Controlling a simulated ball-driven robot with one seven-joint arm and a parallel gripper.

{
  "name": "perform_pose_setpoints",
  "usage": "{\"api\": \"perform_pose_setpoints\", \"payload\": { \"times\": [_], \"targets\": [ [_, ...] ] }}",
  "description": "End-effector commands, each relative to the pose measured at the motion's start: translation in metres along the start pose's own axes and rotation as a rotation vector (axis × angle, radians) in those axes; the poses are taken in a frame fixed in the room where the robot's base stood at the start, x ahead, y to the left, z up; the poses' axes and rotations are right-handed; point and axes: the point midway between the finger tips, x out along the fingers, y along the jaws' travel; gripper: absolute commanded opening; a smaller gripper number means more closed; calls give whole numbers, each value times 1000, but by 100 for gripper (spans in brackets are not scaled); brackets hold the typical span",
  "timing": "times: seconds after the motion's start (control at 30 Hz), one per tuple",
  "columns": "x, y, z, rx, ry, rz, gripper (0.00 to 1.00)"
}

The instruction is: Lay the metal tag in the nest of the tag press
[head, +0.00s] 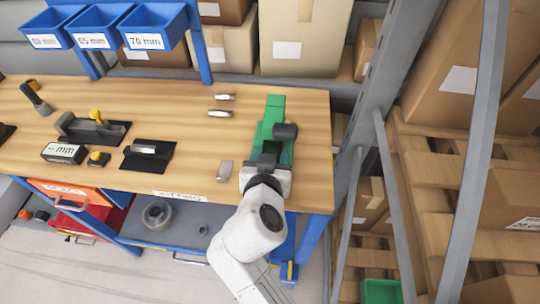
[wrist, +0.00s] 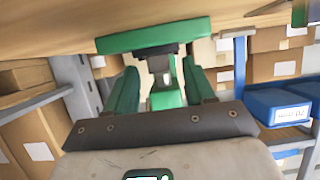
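The green tag press (head: 275,106) stands near the right end of the workbench, with a dark round knob on its right side. My gripper (head: 268,158) is right in front of the press, at its near end. In the wrist view my two green fingers (wrist: 160,68) stand apart, with a gap between them. Behind the gap shows a green part of the press with a small light grey piece (wrist: 166,77); I cannot tell what this piece is. A small flat grey plate (head: 224,170), which looks like a metal tag, lies on the bench left of my gripper. The nest is hidden.
Two small metal pieces (head: 222,97) lie left of the press. A black pad with a metal piece (head: 148,154), a labelled block (head: 64,153) and a fixture (head: 92,128) sit further left. Blue bins (head: 143,26) hang behind. A grey rack post (head: 372,95) stands right of the bench.

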Motion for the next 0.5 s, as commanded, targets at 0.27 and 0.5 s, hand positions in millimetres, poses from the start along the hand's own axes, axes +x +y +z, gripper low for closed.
{"api": "perform_pose_setpoints", "payload": {
  "times": [0.27,0.5],
  "targets": [
    [-2,0,0,0,0,0,54],
    [-32,-1,1,-1,0,-3,54]
  ]
}}
